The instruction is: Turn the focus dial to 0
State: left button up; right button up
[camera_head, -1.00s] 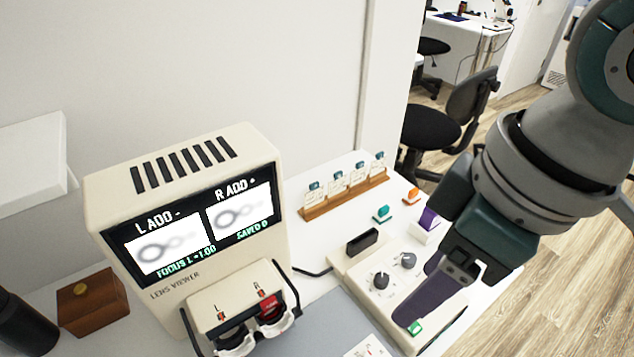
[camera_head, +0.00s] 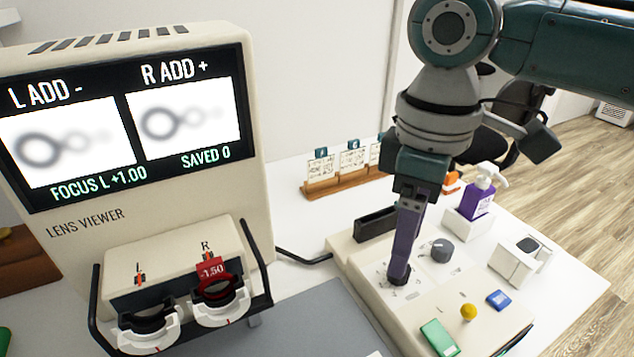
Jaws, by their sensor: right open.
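My right gripper (camera_head: 400,272) points down at the cream control box (camera_head: 455,300). Its purple fingers are open, and their tips are at the darker left dial (camera_head: 398,281), mostly hiding it. I cannot tell whether they touch it. A grey dial (camera_head: 442,250) stands uncovered to the right on the same box. The dial labels are too small to read, so I cannot tell by name which is the focus dial. The lens viewer screen (camera_head: 125,118) reads "FOCUS L +1.00" and "SAVED 0", with blurred rings in both windows. My left gripper is out of view.
A purple pump bottle (camera_head: 481,192) and a white holder (camera_head: 520,260) stand right. A wooden card rack (camera_head: 335,184) stands behind.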

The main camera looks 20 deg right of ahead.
jog(key=shift+f+b, duration=0.35)
jog(key=shift+f, duration=1.6)
grip_shut()
